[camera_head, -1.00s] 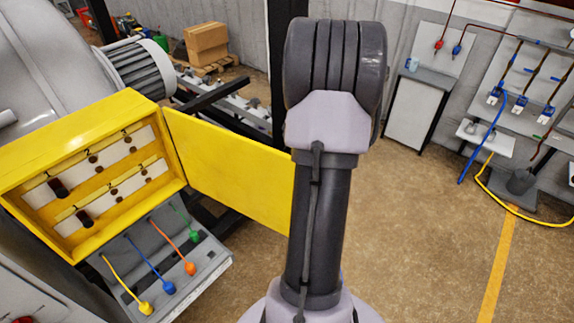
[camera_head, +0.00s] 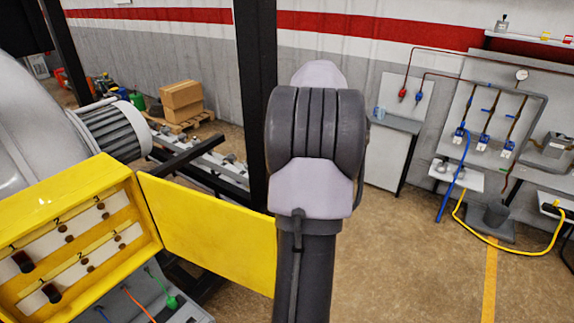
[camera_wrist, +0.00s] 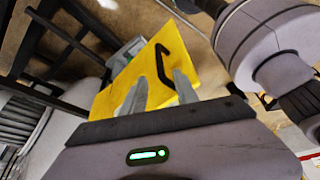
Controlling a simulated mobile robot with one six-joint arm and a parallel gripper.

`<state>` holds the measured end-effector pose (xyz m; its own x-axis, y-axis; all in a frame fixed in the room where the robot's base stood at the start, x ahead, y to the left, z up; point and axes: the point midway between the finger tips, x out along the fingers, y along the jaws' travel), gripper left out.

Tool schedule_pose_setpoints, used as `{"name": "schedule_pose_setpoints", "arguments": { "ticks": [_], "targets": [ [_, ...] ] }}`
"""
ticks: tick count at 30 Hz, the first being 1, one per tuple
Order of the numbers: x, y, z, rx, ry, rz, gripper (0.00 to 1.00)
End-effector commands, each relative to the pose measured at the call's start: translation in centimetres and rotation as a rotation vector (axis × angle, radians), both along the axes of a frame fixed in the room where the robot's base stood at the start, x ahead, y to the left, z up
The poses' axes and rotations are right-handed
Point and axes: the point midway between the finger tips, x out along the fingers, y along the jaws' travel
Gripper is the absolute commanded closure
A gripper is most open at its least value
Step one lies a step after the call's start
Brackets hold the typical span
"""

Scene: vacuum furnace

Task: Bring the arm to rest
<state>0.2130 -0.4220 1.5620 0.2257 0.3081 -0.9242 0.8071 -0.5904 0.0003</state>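My arm (camera_head: 315,130) stands raised in the middle of the head view, its dark joint toward the camera. My gripper is hidden in that view. In the wrist view my gripper (camera_wrist: 160,77) shows two grey fingers held apart, with nothing visible gripped between them. Beyond the fingers is the yellow cabinet door (camera_wrist: 122,90) with a black handle (camera_wrist: 161,66). I cannot tell how far the fingers are from the door. In the head view the same open door (camera_head: 210,235) stands left of my arm.
The yellow cabinet (camera_head: 95,175) with rows of numbered sockets is at lower left. A large grey furnace body (camera_head: 25,130) is behind it. A black post (camera_head: 257,100) rises behind the door. Floor between is clear.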

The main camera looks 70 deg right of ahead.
Motion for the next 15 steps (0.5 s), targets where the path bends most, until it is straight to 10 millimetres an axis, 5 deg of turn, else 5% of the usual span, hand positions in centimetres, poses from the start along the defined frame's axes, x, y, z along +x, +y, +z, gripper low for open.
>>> {"name": "schedule_pose_setpoints", "arguments": {
  "ticks": [6, 15],
  "targets": [
    [-0.8, -1.0, 3.2, -0.001, -0.001, 0.000, 0.64],
    [-0.8, -1.1, 3.4, 0.001, -0.001, 0.000, 0.64]
  ]
}}
